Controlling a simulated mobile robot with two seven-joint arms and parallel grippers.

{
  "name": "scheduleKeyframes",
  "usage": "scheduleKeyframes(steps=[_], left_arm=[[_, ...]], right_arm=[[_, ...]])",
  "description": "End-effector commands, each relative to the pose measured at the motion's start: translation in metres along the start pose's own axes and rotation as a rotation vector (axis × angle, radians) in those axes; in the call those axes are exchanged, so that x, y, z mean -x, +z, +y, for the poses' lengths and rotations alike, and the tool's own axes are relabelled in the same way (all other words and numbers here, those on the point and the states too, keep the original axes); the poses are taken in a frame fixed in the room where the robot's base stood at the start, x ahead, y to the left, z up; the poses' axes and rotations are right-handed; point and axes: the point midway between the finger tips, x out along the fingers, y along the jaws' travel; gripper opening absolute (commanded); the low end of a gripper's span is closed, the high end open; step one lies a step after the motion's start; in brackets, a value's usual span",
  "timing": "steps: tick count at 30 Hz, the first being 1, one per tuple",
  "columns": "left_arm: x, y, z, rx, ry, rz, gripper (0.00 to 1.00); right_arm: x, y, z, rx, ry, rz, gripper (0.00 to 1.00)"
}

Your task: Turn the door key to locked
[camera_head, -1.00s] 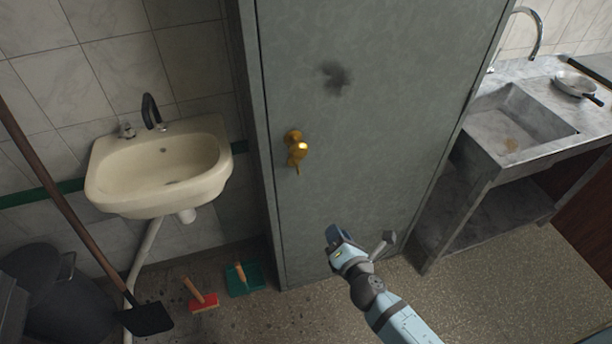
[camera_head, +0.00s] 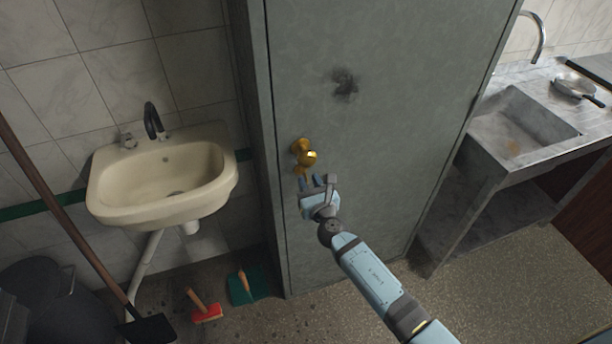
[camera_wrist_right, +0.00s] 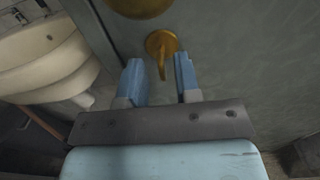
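The grey door (camera_head: 380,130) is closed, with a round brass knob (camera_head: 308,157) near its left edge. The brass key (camera_wrist_right: 162,62) shows below the knob in the right wrist view, its flat bow hanging down from a round brass plate. In the head view the key's area (camera_head: 299,170) is small, just above my fingertips. My right gripper (camera_head: 317,182) is open just below the knob. In the right wrist view its two blue fingers (camera_wrist_right: 161,80) stand either side of the key's lower end, with gaps on both sides. My left gripper is not in view.
A cream washbasin (camera_head: 165,180) hangs on the tiled wall left of the door. A red brush (camera_head: 206,311) and a green dustpan (camera_head: 246,284) are on the floor below. A stone sink counter (camera_head: 520,130) stands to the right.

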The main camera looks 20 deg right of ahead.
Motion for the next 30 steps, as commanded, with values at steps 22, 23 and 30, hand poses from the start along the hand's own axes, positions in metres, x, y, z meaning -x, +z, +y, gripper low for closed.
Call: scheduleKeyframes(steps=[22, 23, 30], left_arm=[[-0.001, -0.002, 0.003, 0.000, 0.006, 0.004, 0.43], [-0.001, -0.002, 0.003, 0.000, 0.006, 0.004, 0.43], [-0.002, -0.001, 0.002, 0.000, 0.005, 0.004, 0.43]], right_arm=[[-0.027, 0.000, 0.000, -0.001, 0.001, 0.000, 0.00], [-0.027, 0.000, 0.000, -0.001, 0.001, 0.000, 0.00], [-0.026, -0.001, 0.000, -0.013, 0.001, 0.000, 0.00]])
